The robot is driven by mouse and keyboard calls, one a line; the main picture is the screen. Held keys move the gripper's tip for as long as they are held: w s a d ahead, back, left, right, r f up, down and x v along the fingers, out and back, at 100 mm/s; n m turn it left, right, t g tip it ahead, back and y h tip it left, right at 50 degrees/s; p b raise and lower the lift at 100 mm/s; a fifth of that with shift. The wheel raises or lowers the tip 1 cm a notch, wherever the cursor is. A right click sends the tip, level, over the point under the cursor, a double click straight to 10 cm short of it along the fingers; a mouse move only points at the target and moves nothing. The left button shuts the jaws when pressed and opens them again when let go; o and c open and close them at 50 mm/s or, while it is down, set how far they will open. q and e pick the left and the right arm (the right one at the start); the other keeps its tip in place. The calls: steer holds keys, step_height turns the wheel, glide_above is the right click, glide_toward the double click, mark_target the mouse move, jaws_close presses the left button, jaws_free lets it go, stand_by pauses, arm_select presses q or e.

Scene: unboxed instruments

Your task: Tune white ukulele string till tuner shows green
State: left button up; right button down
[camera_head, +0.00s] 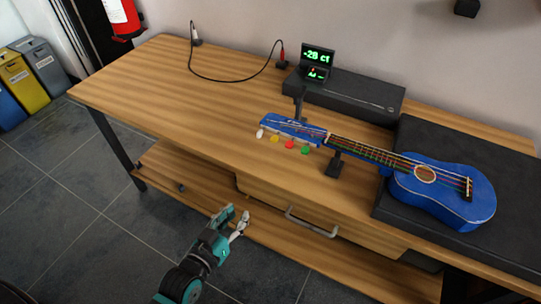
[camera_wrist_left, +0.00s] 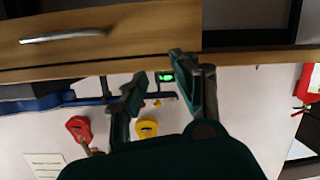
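The blue ukulele (camera_head: 438,188) lies raised on the workbench. Its headstock (camera_head: 292,128) points left. A white tuning peg (camera_head: 260,134), a yellow peg (camera_head: 275,139), a red peg (camera_head: 290,144) and a green peg (camera_head: 306,150) line its near edge. The tuner screen (camera_head: 318,56) behind shows "-28 ct" in green. My left gripper (camera_head: 236,217) is in front of the bench, below and apart from the pegs. My right gripper is not in view.
The workbench (camera_head: 150,95) has a drawer handle (camera_head: 311,223) and lower shelf near my left gripper. A black stand (camera_head: 335,166) supports the neck. A black box (camera_head: 345,98) and a cable (camera_head: 228,81) are at the back. The bench's left part is clear.

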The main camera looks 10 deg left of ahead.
mark_target(272, 142)
arm_select(q)
step_height(272, 142, up, 11)
steer(key=d+t+h+b, duration=0.1)
steer(key=t, duration=0.2)
steer(key=x, duration=1.7)
steer(key=shift+s+d+r+p, duration=0.1)
steer(key=shift+d+p, duration=0.2)
jaws_close()
steer(key=shift+r, duration=0.1)
steer(key=c, duration=0.6)
jaws_free()
steer(key=shift+m, duration=0.3)
steer(key=o, duration=0.6)
steer(key=shift+s, duration=0.1)
